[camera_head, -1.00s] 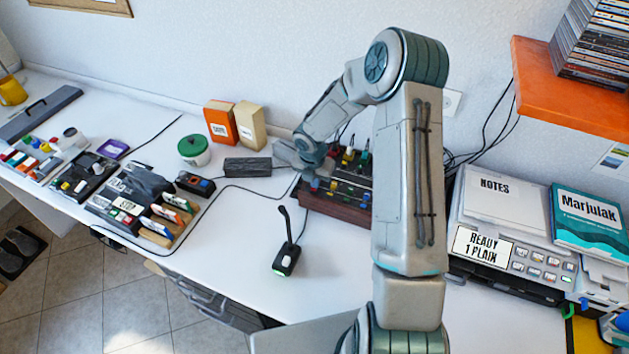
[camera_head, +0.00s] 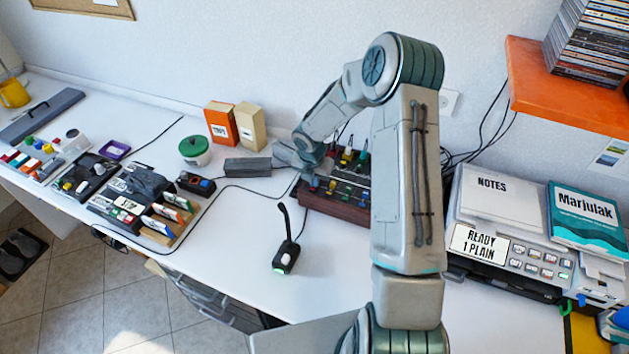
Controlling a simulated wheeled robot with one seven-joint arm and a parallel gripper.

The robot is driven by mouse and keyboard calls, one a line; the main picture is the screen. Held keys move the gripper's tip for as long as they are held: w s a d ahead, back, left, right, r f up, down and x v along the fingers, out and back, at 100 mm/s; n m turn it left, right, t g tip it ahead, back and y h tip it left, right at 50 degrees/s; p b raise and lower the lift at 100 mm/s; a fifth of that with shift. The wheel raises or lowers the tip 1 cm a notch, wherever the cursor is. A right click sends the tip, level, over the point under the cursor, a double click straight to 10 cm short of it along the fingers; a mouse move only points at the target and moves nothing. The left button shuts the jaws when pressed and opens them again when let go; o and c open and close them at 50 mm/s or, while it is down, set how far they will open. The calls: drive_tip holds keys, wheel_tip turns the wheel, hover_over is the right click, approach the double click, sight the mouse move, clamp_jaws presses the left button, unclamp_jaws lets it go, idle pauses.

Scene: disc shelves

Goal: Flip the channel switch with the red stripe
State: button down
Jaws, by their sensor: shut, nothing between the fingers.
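A mixer box (camera_head: 340,208) with a reddish-brown front stands on the white desk behind my arm. Its top carries small coloured switches and knobs, with plugs and cables at the back. The red-striped switch cannot be made out at this size. My gripper (camera_head: 311,183) points down at the left end of the mixer, over or touching its panel; I cannot tell which. Its fingers are small and partly hidden by my wrist, and they are shut with nothing visible between them. My forearm covers the mixer's right part.
A desk microphone (camera_head: 286,254) stands in front of the mixer. A dark grey block (camera_head: 247,167) and a green-lidded tub (camera_head: 194,150) lie to the left. A printer (camera_head: 505,245) and an orange shelf (camera_head: 570,95) are at the right. Clear desk lies around the microphone.

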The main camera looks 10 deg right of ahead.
drive_tip(key=shift+s+d+f, duration=0.3)
drive_tip(key=shift+s+f, duration=0.1)
drive_tip(key=shift+f, duration=0.3)
drive_tip(key=shift+s+a+f, duration=0.3)
drive_tip(key=shift+s+a, duration=0.05)
drive_tip(key=shift+s, duration=0.05)
drive_tip(key=shift+a, duration=0.1)
drive_tip(key=shift+r, duration=0.15)
drive_tip(key=shift+w+r+p, duration=0.25)
drive_tip(key=shift+r+p, duration=0.15)
drive_tip(key=shift+r, duration=0.15)
wheel_tip(320, 180, up, 14)
drive_tip(key=p, duration=0.2)
drive_tip(key=shift+s+a+r, duration=0.25)
drive_tip(key=shift+s+a, duration=0.1)
drive_tip(key=shift+a, duration=0.1)
drive_tip(key=shift+w+f+b, duration=0.1)
drive_tip(key=shift+f+b, duration=0.1)
drive_tip(key=shift+b, duration=0.1)
drive_tip(key=shift+r+b, duration=0.25)
drive_tip(key=shift+b, duration=0.15)
